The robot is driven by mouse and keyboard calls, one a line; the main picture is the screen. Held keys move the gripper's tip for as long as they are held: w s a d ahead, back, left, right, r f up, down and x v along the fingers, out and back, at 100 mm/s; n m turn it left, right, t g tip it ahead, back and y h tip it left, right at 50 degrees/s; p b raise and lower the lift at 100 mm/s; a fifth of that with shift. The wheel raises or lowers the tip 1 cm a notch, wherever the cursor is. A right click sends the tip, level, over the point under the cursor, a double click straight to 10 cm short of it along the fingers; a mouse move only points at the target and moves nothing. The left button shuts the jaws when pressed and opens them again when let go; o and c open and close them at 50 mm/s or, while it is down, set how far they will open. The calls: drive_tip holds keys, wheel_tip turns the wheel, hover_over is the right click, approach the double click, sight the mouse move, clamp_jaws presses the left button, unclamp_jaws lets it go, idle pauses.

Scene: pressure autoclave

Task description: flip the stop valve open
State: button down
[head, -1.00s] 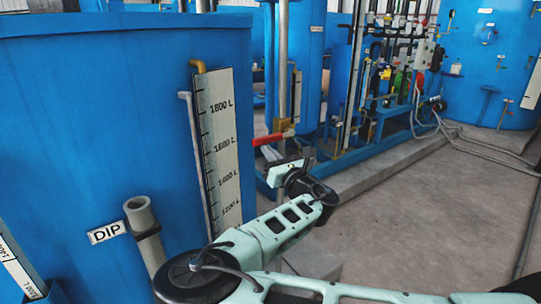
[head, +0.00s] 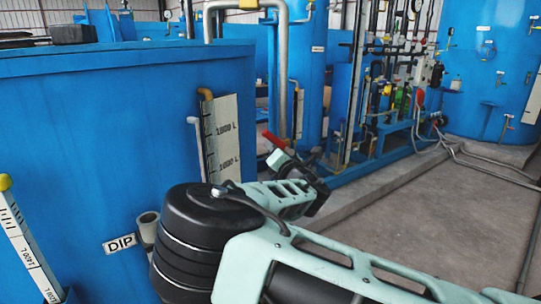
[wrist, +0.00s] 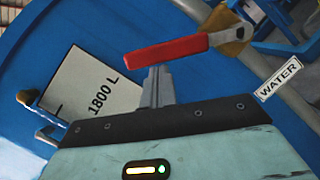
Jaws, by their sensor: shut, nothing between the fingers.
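The stop valve's red lever handle (wrist: 168,50) crosses the upper middle of the wrist view. Its right end joins a brass valve body (wrist: 228,25). In the head view the red handle (head: 274,140) slopes down to the right, beside the grey vertical pipe, and its valve body is mostly hidden. My gripper (wrist: 158,75) is shut and empty. Its fingertips are right at the lower edge of the handle; I cannot tell whether they touch. In the head view my gripper (head: 279,159) is just below the handle, partly hidden by my arm.
A large blue tank (head: 90,130) with an 1800 L scale plate (head: 221,135) stands close on the left. A DIP label (head: 121,243) and a grey pipe stub are on its side. A pipe rack (head: 385,110) stands behind. The floor (head: 420,200) at right is mostly clear.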

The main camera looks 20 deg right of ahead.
drive_tip(key=w+d+r+m+g+h+p, duration=0.1)
drive_tip(key=d+r+m+p, duration=0.3)
drive_tip(key=m, duration=0.6)
drive_tip(key=shift+w+d+r+m+g+h, duration=0.4)
drive_tip(key=shift+d+r, duration=0.45)
drive_tip(key=shift+d, duration=0.45)
drive_tip(key=shift+w, duration=0.15)
